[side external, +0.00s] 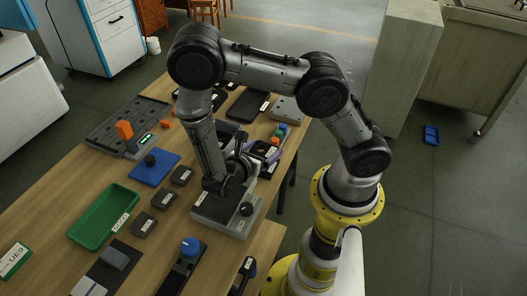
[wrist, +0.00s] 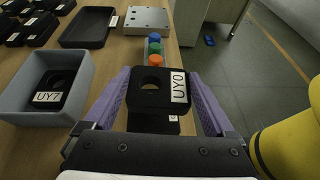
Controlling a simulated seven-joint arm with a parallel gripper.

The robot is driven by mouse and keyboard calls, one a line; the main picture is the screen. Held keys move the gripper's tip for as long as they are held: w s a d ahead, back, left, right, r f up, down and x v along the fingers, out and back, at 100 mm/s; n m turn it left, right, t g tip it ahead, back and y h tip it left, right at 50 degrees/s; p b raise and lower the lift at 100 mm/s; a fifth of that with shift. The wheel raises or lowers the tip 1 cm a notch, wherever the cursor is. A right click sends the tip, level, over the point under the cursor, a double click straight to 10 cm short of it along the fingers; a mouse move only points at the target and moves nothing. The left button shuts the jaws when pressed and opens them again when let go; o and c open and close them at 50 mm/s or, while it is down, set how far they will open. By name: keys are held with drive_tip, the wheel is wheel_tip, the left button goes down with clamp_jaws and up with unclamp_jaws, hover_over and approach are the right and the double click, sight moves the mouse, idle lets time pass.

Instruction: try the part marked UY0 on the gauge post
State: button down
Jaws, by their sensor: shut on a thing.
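The part marked UY0 (wrist: 155,88) is a black block with a round hole and a white label, in the wrist view. My gripper (wrist: 160,98) has purple fingers, one on each side of the part, and is shut on it. In the side view my gripper (side external: 264,151) is at the table's right side, partly hidden by my arm. Whether the part touches anything below is unclear.
A grey-blue tray (wrist: 17,105) holds a black part marked UY7 (wrist: 55,85). Blue, green and orange pieces (wrist: 154,48) stand just beyond my gripper. A black tray (wrist: 70,40), a grey plate (wrist: 147,20), a green tray (side external: 82,235) and several dark blocks (side external: 163,198) crowd the table.

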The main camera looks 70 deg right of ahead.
drive_tip(key=shift+r, duration=1.5)
drive_tip(key=shift+d, duration=0.1)
